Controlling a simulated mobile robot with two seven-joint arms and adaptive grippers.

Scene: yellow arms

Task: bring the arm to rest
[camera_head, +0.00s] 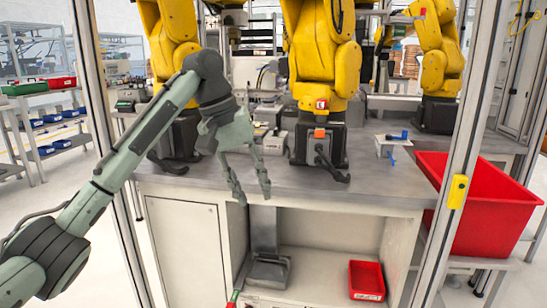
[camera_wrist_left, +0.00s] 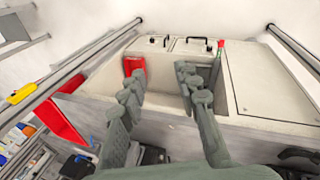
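My left gripper (camera_head: 255,198) hangs fingers-down at the front edge of the grey worktable (camera_head: 210,183), in the middle of the head view. Its two fingers are apart with nothing between them. In the left wrist view the fingers (camera_wrist_left: 160,72) are also spread and empty, with the open cabinet compartment beyond them. My left arm reaches in from the lower left. My right gripper and arm are not in view.
Yellow robot arms (camera_head: 322,50) stand on the worktable behind my gripper. A large red bin (camera_head: 490,205) is at the right, beyond a metal post with a yellow box (camera_head: 458,191). A small red bin (camera_head: 366,280) sits in the open compartment below. Another metal post stands at the left.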

